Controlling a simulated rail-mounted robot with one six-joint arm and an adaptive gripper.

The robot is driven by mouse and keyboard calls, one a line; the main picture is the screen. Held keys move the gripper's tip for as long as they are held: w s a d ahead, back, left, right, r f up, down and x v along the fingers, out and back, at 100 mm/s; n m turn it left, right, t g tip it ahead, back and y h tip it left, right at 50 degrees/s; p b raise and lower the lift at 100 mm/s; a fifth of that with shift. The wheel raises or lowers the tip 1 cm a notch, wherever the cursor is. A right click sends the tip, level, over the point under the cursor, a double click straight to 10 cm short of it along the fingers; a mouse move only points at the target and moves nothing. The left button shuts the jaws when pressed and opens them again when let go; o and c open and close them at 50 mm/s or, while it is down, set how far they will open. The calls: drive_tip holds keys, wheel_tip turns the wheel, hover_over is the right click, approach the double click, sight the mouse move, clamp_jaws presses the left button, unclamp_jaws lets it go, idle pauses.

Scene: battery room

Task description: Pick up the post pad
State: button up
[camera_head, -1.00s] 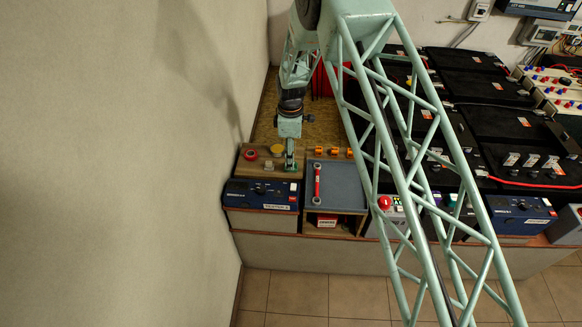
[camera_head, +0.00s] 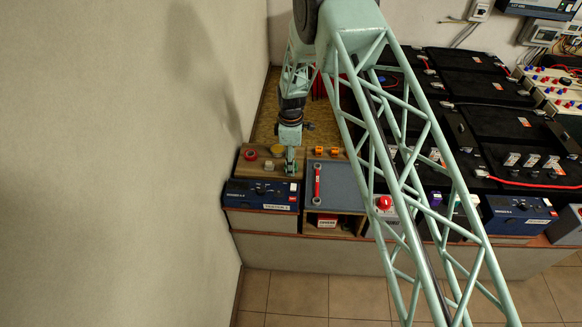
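My gripper (camera_head: 290,168) points down over the right part of a wooden board (camera_head: 249,170) on the bench's left end. It is small here, and I cannot tell whether its fingers are open or shut. Close around it on the board are a red ring-shaped piece (camera_head: 251,155), a yellow round piece (camera_head: 277,150) and a small pale piece (camera_head: 269,165). I cannot tell for sure which thing is the post pad. A small green spot shows right at the fingertips, and it is too small to tell apart from the gripper. Anything directly under the fingertips is hidden.
A grey-topped box (camera_head: 338,185) with a red-and-silver wrench (camera_head: 317,183) stands to the right. Orange pieces (camera_head: 319,150) lie behind it. A blue charger (camera_head: 260,194) sits in front of the board. The wall (camera_head: 150,170) is close on the left. Black batteries (camera_head: 480,88) fill the right.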

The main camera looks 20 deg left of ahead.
drive_tip(key=shift+c, duration=0.7)
drive_tip(key=c, duration=0.7)
drive_tip(key=shift+r, duration=0.1)
drive_tip(key=shift+r+p, duration=0.35)
drive_tip(key=shift+r, duration=4.55)
drive_tip(key=shift+o, duration=1)
drive_tip(key=shift+c, duration=1.2)
